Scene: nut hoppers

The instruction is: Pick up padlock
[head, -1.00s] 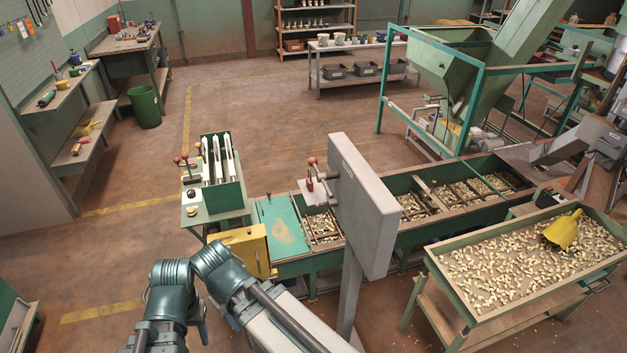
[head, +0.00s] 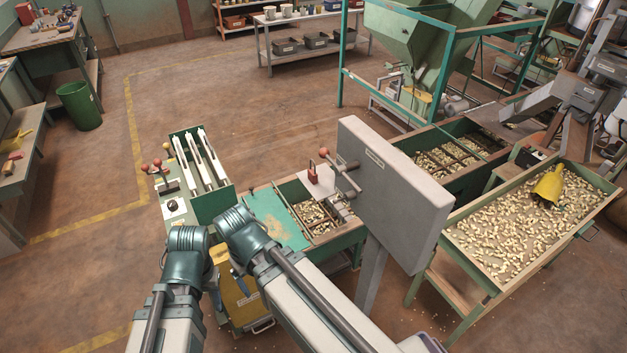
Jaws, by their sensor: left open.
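A small red padlock (head: 313,172) is at the pale plate (head: 318,183) on the near side of the grey panel box (head: 394,190). It looks upright, beside a lever with a red ball. My left arm (head: 300,285) rises from the bottom, bends at its teal joints left of the padlock and runs back to the lower right. My left gripper (head: 425,344) is only partly in view at the bottom edge, well below the padlock and apart from it. Its fingertips are cut off and nothing shows in it. My right gripper is not in view.
The grey box stands on a post in front of the nut hoppers (head: 440,160). A nut table (head: 440,240) with a yellow scoop (head: 549,186) is at right. A green rack (head: 212,205) and a yellow box (head: 240,298) are at left. Floor beyond the rack is clear.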

